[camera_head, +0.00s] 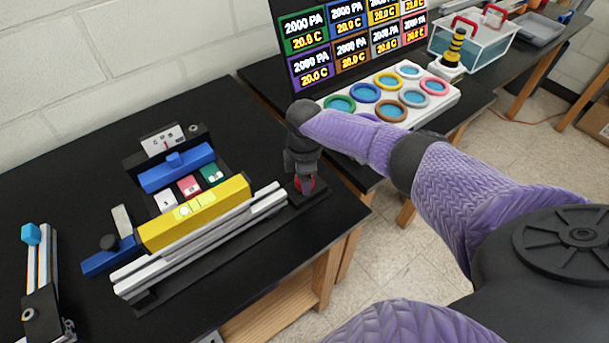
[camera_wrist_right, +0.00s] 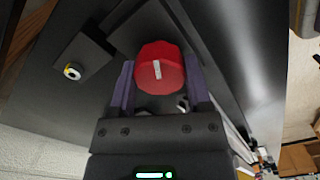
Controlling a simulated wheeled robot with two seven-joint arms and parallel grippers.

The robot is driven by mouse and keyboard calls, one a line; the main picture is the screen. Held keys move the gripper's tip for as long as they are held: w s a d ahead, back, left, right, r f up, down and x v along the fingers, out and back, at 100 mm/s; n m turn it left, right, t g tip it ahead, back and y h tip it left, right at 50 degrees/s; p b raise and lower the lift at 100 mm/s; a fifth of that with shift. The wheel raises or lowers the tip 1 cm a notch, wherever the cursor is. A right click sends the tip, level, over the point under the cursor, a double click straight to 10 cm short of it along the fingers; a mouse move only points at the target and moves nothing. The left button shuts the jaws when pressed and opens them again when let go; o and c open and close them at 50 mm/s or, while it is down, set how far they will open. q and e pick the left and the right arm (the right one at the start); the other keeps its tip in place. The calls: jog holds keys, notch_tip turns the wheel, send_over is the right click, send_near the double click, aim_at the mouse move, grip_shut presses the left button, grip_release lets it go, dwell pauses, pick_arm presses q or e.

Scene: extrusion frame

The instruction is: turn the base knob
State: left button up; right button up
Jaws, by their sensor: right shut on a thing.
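The base knob (camera_wrist_right: 160,70) is red and faceted, with a white mark on its face, in the right wrist view. In the head view a bit of the red knob (camera_head: 306,184) shows at the right end of the extrusion frame's base. My right gripper (camera_wrist_right: 160,88) is shut on the knob, one finger on each side. In the head view the right gripper (camera_head: 303,170) points down at the knob and hides most of it. The knob's white mark runs nearly along the finger direction. My left gripper is not in view.
The frame has a yellow block (camera_head: 195,213), pale rails (camera_head: 200,240) and a blue bar (camera_head: 176,169) left of the knob. A small slide with a blue cube (camera_head: 31,234) stands at far left. A panel of coloured rings (camera_head: 390,97) lies behind my right arm.

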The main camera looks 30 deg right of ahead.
jog(key=shift+c, duration=1.3)
